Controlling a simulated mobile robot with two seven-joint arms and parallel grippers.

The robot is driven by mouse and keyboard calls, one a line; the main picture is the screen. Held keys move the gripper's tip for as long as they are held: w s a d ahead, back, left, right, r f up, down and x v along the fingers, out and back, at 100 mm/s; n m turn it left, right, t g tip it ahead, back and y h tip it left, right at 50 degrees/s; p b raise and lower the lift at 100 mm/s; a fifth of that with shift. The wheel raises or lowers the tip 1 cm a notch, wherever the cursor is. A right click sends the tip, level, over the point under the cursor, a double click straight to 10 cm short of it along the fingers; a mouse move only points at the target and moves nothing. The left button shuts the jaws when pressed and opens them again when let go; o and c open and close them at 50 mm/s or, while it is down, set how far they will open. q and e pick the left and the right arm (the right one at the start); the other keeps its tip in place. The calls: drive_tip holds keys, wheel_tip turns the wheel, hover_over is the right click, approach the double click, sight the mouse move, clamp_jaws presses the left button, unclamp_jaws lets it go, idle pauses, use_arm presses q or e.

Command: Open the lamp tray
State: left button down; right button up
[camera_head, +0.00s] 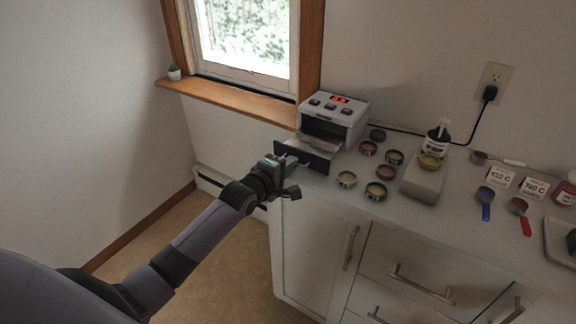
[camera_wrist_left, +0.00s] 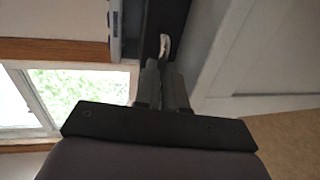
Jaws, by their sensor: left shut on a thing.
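The lamp (camera_head: 342,109) is a white box with a red display and several dark buttons, standing at the counter's left end. Its tray (camera_head: 321,144) is drawn out of the front opening, with a black front panel (camera_head: 318,163). My left gripper (camera_head: 298,162) is at this panel. In the left wrist view, the left gripper's fingers (camera_wrist_left: 163,70) are shut on the tray's pale handle (camera_wrist_left: 165,46), which stands out from the black panel (camera_wrist_left: 166,18). The fingers partly hide the handle. My right gripper is not in view.
The lamp's cord runs to a wall outlet (camera_head: 494,80). The window sill (camera_head: 228,99) is close behind the left gripper.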

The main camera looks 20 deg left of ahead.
use_arm(q)
drive_tip(key=c, duration=1.2)
unclamp_jaws()
drive_tip(key=v, duration=0.7)
drive_tip(key=shift+p, duration=0.3)
drive_tip(key=shift+s+f, duration=0.15)
drive_tip(key=s+d+f+m+g, duration=0.2)
drive_tip(key=s+f+m, duration=0.6)
drive_tip(key=s, duration=0.5)
drive_tip(key=s+d+f+m+g, duration=0.2)
drive_tip(key=s+d+f+m, duration=0.3)
drive_tip(key=s+f+m, duration=0.4)
drive_tip(key=s+m, duration=0.1)
drive_tip(key=s, duration=0.3)
drive_tip(key=shift+s+m+g, duration=0.2)
drive_tip(key=shift+m+g, duration=0.2)
